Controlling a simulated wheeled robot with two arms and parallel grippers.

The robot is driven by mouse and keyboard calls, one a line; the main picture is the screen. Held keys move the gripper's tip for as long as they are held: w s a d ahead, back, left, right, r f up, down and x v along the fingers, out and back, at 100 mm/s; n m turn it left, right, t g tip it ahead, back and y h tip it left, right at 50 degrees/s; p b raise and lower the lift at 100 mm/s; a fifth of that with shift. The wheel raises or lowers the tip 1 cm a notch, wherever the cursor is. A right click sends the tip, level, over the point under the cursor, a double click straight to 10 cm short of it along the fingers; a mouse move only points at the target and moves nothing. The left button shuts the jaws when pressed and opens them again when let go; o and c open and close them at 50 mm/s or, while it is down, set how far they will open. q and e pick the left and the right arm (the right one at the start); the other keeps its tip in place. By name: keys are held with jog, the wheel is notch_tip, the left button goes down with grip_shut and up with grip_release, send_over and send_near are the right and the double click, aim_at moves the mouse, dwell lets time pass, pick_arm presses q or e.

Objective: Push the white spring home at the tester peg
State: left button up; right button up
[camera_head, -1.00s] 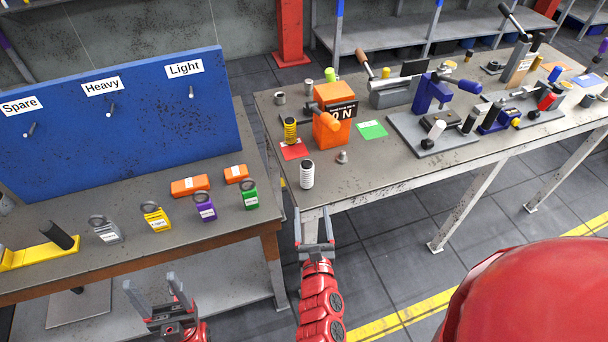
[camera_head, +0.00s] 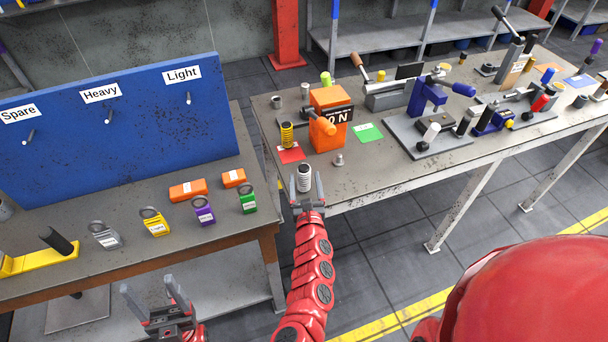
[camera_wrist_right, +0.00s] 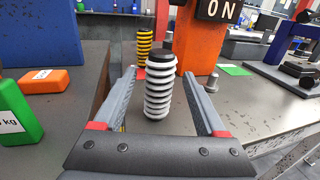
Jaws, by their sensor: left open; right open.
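The white spring (camera_head: 304,178) stands upright near the front left corner of the right-hand table. A dark core shows at its top in the right wrist view (camera_wrist_right: 160,90); I cannot tell whether the spring sits fully down. My right gripper (camera_head: 305,188) is open, its fingers on either side of the spring; the right wrist view shows its fingers (camera_wrist_right: 160,74) with gaps to the spring. The orange tester (camera_head: 327,130) with a black "0 N" display (camera_head: 338,115) stands behind. My left gripper (camera_head: 149,290) is open and empty in front of the left bench.
A yellow spring (camera_head: 287,135) stands by a red card (camera_head: 291,154) behind the white one. A small grey knob (camera_head: 339,160) is to its right. A green card (camera_head: 369,132) and a blue press (camera_head: 429,95) lie further right. Labelled weights (camera_head: 203,211) line the left bench.

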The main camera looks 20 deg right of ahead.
jog(key=shift+x, duration=1.45)
grip_shut()
